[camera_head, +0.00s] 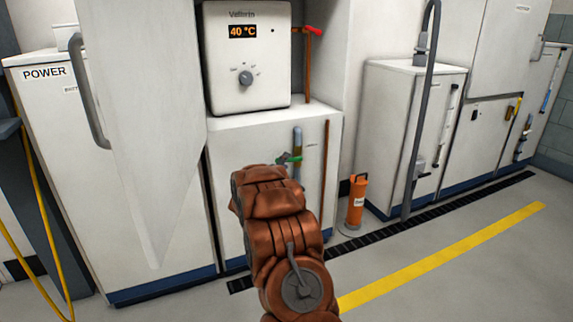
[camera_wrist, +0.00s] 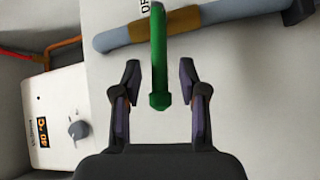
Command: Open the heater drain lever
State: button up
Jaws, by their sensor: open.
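The drain lever (camera_wrist: 160,58) is green and shows between the two fingers of my gripper (camera_wrist: 160,88) in the wrist view. The fingers stand open on either side of it, with a gap on each side. In the head view the green lever (camera_head: 291,159) shows just beyond the end of my brown arm, on the front of the white cabinet. The gripper itself is mostly hidden there behind the arm. A grey pipe with a tan band (camera_wrist: 205,14) runs behind the lever. The heater (camera_head: 246,58) is a white box reading 40 °C above the cabinet.
A red-handled valve (camera_head: 313,30) on a copper pipe stands right of the heater. An orange cylinder (camera_head: 356,203) stands on the floor right of my arm. A black floor grate (camera_head: 430,208) runs along the cabinets.

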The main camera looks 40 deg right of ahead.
jog(key=shift+b+x, duration=0.3)
jog(key=shift+x, duration=0.85)
jog(key=shift+c, duration=0.2)
grip_shut()
